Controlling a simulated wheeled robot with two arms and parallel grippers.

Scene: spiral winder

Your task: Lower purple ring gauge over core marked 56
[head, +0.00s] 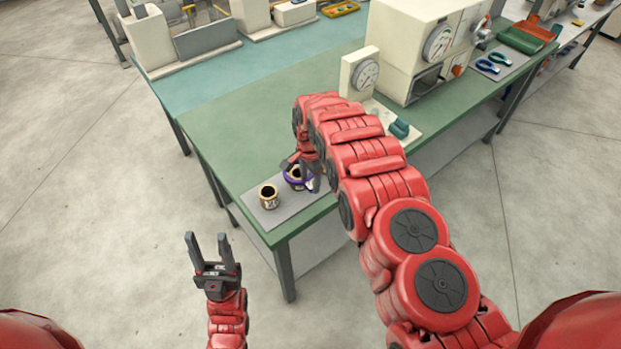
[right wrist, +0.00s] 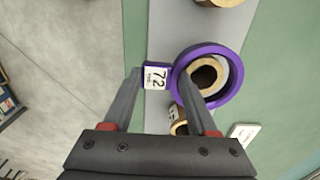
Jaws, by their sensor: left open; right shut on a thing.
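The purple ring gauge (right wrist: 235,83) has a tab (right wrist: 156,77) marked 72. My right gripper (right wrist: 161,74) is shut on this tab. The ring also shows in the head view (head: 292,183), partly hidden by the gripper. In the right wrist view, a tan core (right wrist: 204,77) shows inside the ring's opening, off its centre. I cannot tell whether the ring is around the core or above it, and I cannot read that core's mark. Another core (head: 268,199) stands upright to the left in the head view. My left gripper (head: 207,243) is open and empty, off the table's front edge.
The cores stand on a grey mat (head: 256,212) at the green table's (head: 225,160) front corner. In the right wrist view, a labelled tan piece (right wrist: 178,122) shows below the ring, partly hidden. A dial instrument (head: 360,75) stands further back. The table's left part is clear.

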